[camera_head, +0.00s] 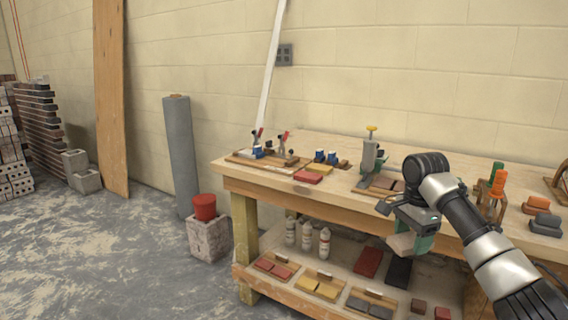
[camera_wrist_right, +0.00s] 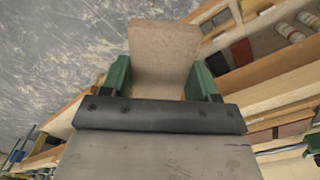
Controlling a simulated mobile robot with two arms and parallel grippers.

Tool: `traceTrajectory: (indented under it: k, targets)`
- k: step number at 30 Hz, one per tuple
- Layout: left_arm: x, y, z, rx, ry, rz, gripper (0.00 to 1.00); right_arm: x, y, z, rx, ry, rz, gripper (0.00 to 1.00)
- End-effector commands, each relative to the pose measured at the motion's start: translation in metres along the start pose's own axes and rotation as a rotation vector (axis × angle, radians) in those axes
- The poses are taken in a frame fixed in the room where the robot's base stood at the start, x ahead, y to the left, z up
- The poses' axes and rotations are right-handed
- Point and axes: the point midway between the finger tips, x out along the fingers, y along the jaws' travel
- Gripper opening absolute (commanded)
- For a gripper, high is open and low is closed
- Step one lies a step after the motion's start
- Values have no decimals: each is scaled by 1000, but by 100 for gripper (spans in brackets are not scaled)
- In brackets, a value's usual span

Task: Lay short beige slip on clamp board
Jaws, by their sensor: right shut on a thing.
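My right gripper (camera_head: 408,228) is shut on a short beige slip (camera_head: 401,243), in front of the workbench's front edge. In the right wrist view the slip (camera_wrist_right: 163,52) sticks out between the two green fingers (camera_wrist_right: 160,82), and nothing touches its far end. The board with red-handled toggle clamps (camera_head: 240,159), which looks like the clamp board, lies on the bench top at the left end. It is well to the left of the gripper. My left gripper is out of view.
A press-like fixture with a yellow knob (camera_head: 370,155) stands mid-bench, close behind my right gripper. The lower shelf (camera_head: 340,262) holds bottles and several slips. Orange-topped tools (camera_head: 497,183) stand to the right.

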Motion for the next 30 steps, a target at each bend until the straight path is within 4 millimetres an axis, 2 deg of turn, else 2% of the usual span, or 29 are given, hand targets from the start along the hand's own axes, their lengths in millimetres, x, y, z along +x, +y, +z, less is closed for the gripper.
traceTrajectory:
  k: [1, 3, 6, 9, 13, 18, 24, 30]
  targets:
    - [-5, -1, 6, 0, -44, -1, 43, -32, -1, 11, -69, 8, -7, 31]
    - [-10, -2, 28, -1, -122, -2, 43, -64, 0, 34, -203, 9, -7, 31]
    - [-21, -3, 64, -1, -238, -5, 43, -96, 8, 70, -415, 7, -3, 31]
    - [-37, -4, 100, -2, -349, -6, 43, -110, 23, 102, -609, 2, 0, 31]
    - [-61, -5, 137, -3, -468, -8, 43, -116, 46, 127, -797, 4, 3, 31]
    - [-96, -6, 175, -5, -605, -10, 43, -110, 82, 150, -987, -6, 2, 31]
    - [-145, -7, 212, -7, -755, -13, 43, -104, 131, 158, -1150, 2, 4, 31]
    - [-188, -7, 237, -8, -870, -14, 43, -96, 177, 159, -1251, 1, 2, 31]
